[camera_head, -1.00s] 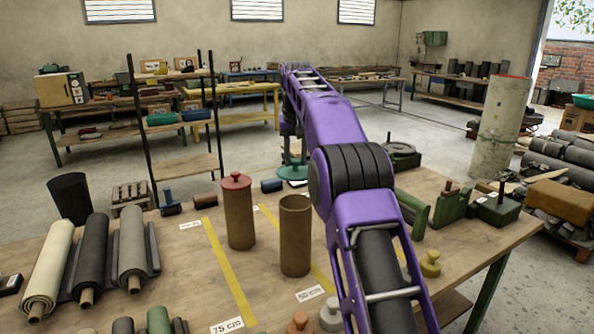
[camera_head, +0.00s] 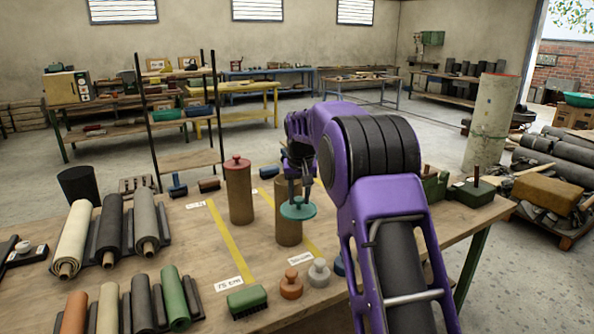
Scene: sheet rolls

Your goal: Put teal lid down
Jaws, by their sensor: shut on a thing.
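The teal lid (camera_head: 298,209) is a round disc with a knob, held level in my gripper (camera_head: 297,187). My gripper points down and is shut on the lid's knob. In the picture the lid covers part of a brown tube (camera_head: 288,233) and reaches past its right side. The tube's upper end shows above the lid, partly hidden by my gripper, so the lid looks nearer to me than the tube. A second brown tube (camera_head: 240,200) with a red lid (camera_head: 236,163) stands upright to the left.
An orange knobbed lid (camera_head: 291,285) and a grey one (camera_head: 319,273) lie on the near wooden table (camera_head: 205,265). A green brush (camera_head: 247,302) lies near them. Several sheet rolls (camera_head: 109,232) fill the left side. Green blocks (camera_head: 475,192) stand at the right.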

